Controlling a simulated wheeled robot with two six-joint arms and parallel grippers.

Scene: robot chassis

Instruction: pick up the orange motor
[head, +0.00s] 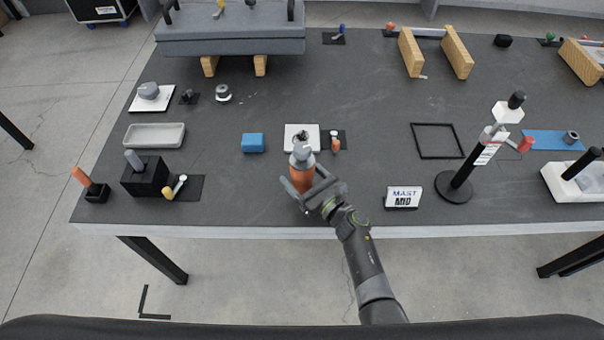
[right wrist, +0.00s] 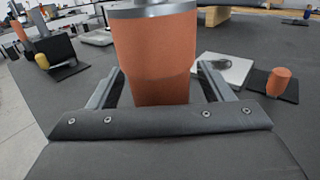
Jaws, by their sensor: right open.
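The orange motor (head: 301,181) is an upright orange cylinder with a grey top, near the front edge of the table in the head view. It fills the upper middle of the right wrist view (right wrist: 155,55). My right gripper (head: 303,188) is open, with one finger on each side of the motor. In the right wrist view the fingers (right wrist: 155,90) flank the lower part of the motor, and a gap shows at least on the left side. The motor's base is hidden behind the gripper body. My left gripper is not in view.
Behind the motor is a white plate (head: 291,133), with a small orange-handled item (head: 336,145) on a dark mat beside it. A blue block (head: 253,143) lies to the left.

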